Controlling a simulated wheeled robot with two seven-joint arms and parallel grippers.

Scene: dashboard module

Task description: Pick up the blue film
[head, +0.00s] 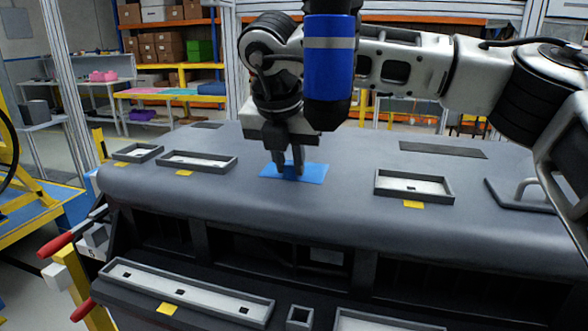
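The blue film (312,174) is a flat blue rectangle on top of the grey dashboard (330,215), near the middle of the head view. My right gripper (289,171) comes down from above with its fingertips at the film's left part, and it hides some of the film. The two fingers show with a narrow gap between them. Whether the tips touch or pinch the film cannot be seen. My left gripper is not in view.
Framed recesses lie on the dashboard: two at left (197,161), one at right (413,186), with yellow tags. A dark plate with a handle (527,190) sits at far right. A long tray (185,291) is in front. Shelves with boxes stand behind.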

